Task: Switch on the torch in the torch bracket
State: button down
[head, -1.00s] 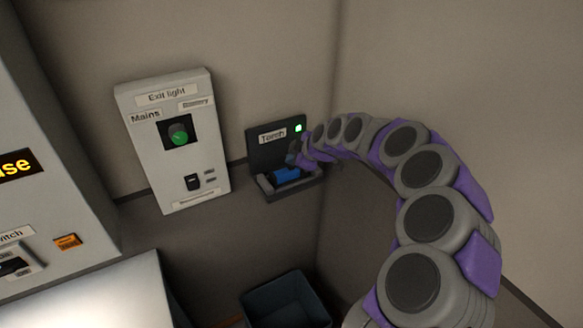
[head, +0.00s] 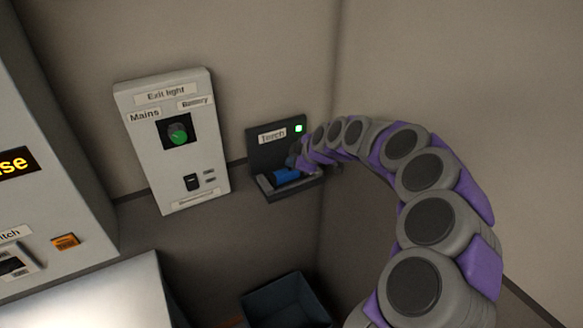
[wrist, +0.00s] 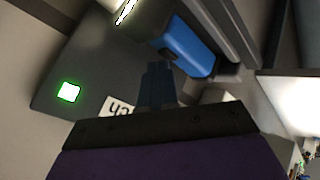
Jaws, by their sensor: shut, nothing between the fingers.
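The torch bracket (head: 262,155) is a dark wall plate with a "Torch" label, a lit green light (head: 299,128) and a shelf. The blue torch (head: 286,175) lies on the shelf. In the wrist view the blue torch (wrist: 185,45) is large at the top, and the green light (wrist: 69,92) glows at left. My gripper (wrist: 157,78) is shut and empty, its tip close to the torch's side; I cannot tell whether it touches. In the head view my gripper (head: 293,160) is small at the bracket, partly hidden by my arm. The torch's switch is not clear.
A dark bin (head: 285,300) stands below. A grey cabinet (head: 70,190) is at far left. The wall to the right is bare.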

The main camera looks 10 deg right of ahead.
jog(key=shift+r, duration=0.5)
notch_tip(320, 180, up, 6)
jog(key=p, duration=0.1)
dwell(0.6)
